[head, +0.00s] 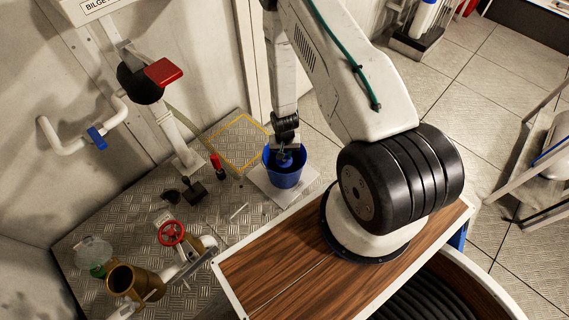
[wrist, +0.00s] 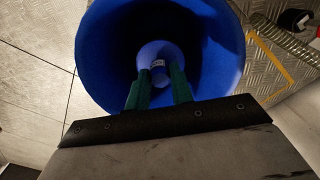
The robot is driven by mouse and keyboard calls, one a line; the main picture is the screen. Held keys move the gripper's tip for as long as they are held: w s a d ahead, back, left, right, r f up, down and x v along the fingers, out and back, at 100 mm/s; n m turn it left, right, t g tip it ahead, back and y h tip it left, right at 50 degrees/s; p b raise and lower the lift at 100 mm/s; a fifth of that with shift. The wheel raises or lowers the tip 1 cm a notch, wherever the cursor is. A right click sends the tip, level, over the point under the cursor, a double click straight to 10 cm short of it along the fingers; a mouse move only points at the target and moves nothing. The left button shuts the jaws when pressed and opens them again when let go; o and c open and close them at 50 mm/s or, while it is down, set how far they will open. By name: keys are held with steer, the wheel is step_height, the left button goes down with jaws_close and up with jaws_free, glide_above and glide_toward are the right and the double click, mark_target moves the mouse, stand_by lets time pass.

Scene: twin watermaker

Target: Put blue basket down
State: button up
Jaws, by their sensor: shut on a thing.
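The blue basket (head: 286,176) is a round, open-topped bucket near the middle of the head view, upright above a pale square plate (head: 300,197). I cannot tell whether its bottom touches the plate. My gripper (head: 285,158) reaches down into it from above. In the wrist view, the basket (wrist: 108,50) fills the upper middle, and the two green fingers of my gripper (wrist: 159,78) are shut on a blue upright piece (wrist: 157,48) at its centre. That piece looks like part of the basket, with a small pale label on top. The fingertips are partly hidden.
A yellow square outline (head: 241,142) is marked on the metal floor left of the basket. A red-topped item (head: 216,162), a red valve wheel (head: 171,233) and brass pipework (head: 130,282) stand farther left. A wooden top (head: 290,270) lies below in the view.

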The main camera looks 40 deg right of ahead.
mark_target(284, 161)
steer(key=shift+f, duration=2.4)
steer(key=shift+f, duration=0.1)
steer(key=o, duration=0.9)
steer(key=shift+o, duration=0.2)
